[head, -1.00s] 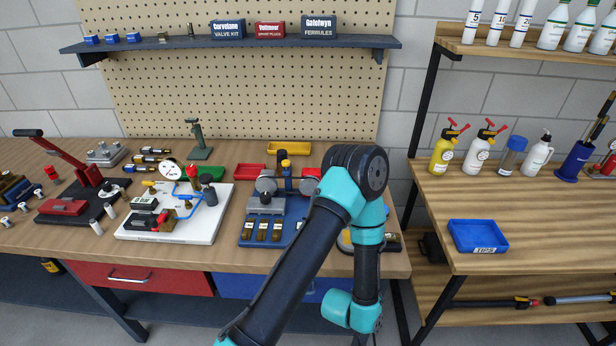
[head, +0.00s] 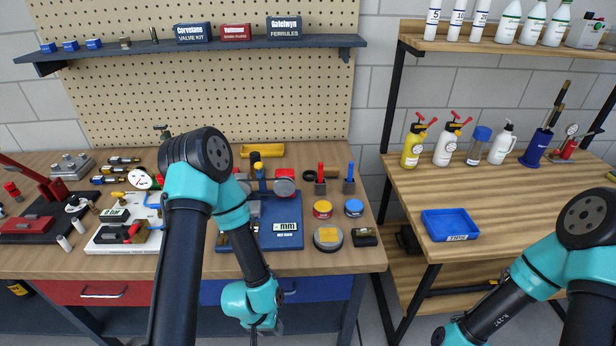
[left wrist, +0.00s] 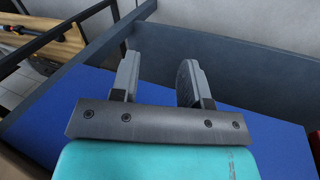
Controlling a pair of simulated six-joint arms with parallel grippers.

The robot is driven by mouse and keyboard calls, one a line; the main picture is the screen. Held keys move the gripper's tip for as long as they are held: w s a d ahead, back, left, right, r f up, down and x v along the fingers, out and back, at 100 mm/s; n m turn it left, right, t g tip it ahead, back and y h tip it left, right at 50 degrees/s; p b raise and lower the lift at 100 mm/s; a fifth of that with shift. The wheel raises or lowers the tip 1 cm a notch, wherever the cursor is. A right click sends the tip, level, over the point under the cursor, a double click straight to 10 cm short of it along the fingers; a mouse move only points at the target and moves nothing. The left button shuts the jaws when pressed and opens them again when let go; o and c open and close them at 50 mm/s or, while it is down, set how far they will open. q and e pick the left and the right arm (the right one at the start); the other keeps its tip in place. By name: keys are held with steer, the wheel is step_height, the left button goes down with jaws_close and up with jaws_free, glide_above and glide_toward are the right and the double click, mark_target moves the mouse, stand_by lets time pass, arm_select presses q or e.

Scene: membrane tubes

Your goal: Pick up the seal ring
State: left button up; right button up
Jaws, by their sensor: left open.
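A small dark ring (head: 309,175), which looks like the seal ring, lies on the bench at the back, left of the red-handled tool. My left gripper (head: 252,334) hangs low in front of the bench, well below and to the left of that ring; its fingers are barely visible there. In the left wrist view my left gripper (left wrist: 158,80) is open, over a blue surface. A dark rounded patch shows at its right finger; I cannot tell whether it is a pad or something else. My right arm shows at the lower right, but its gripper is out of frame.
A blue fixture plate (head: 284,236) stands mid-bench, partly behind my left arm. A blue tray (head: 449,225) is on the side table (head: 405,190), whose middle is clear.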

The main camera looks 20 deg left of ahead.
stand_by(0.4)
arm_select(q)
steer(key=o, duration=0.9)
